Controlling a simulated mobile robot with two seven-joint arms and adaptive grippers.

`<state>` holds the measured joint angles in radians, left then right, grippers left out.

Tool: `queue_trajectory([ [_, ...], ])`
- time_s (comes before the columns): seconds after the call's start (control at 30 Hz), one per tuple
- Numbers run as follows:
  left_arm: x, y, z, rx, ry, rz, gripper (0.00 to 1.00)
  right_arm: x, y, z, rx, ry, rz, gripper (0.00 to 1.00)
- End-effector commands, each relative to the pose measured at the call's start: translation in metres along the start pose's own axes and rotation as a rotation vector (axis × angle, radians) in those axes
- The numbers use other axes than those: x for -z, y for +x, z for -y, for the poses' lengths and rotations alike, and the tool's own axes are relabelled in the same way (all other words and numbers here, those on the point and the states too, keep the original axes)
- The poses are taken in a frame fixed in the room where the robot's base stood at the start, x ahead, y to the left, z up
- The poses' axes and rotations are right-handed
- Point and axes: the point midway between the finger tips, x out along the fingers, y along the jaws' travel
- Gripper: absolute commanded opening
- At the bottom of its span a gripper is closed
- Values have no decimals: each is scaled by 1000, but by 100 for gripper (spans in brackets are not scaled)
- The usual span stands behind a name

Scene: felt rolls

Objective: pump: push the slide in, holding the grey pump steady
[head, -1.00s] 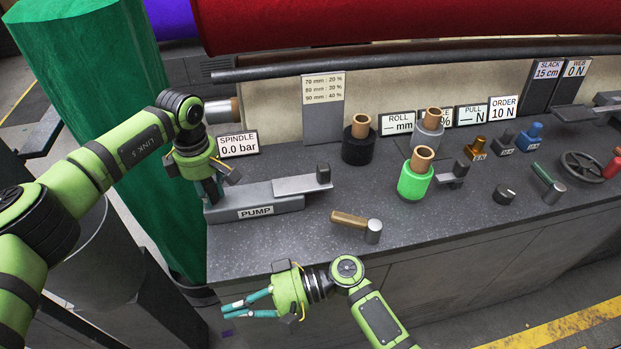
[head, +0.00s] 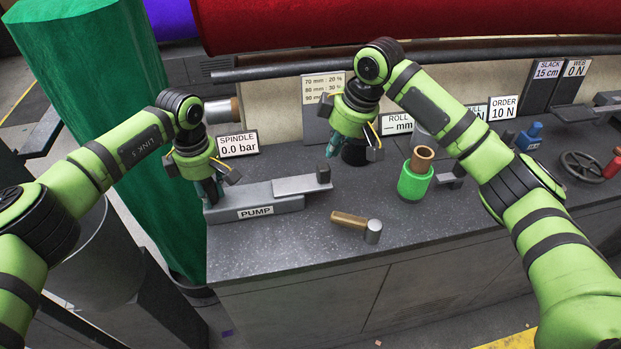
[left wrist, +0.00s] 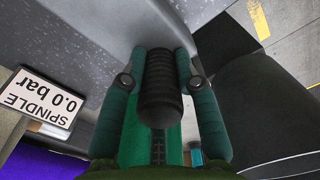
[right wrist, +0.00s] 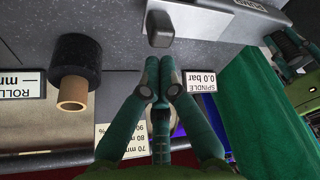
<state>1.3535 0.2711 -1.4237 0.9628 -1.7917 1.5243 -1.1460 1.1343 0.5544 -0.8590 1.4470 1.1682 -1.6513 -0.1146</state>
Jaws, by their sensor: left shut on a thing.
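The grey pump (head: 228,213) lies on the bench at its left end, with a PUMP label on its front. Its lighter slide (head: 298,186) sticks out to the right and ends in a dark knob (head: 323,174), also in the right wrist view (right wrist: 160,27). My left gripper (head: 209,192) is shut on the black ribbed grip (left wrist: 159,88) at the pump's left end. My right gripper (head: 332,151) points down just behind and right of the knob, apart from it. Its fingertips (right wrist: 163,72) are together and hold nothing.
A SPINDLE sign (head: 238,145) reads 0.0 bar behind the pump. A wooden-handled tool (head: 350,220) lies in front of the slide. A green roll (head: 415,182) and a black roll (right wrist: 82,58) stand to the right.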

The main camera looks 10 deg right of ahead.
Motion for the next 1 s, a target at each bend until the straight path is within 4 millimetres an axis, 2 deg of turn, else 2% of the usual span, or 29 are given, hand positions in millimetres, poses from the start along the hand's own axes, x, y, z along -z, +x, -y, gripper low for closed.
queue_trajectory([
  [0.1,0,2,0,-1,-1,-1,0,-2,-14,-14,-48,-5,10,0],
  [0.27,0,2,0,-1,-1,-1,0,-4,-13,-19,-62,-7,15,0],
  [0.7,0,1,0,-3,-1,-1,0,-22,43,-19,-58,-5,16,0],
  [1.0,0,1,-1,-3,-1,-1,0,-28,65,-19,-60,-7,12,0],
])
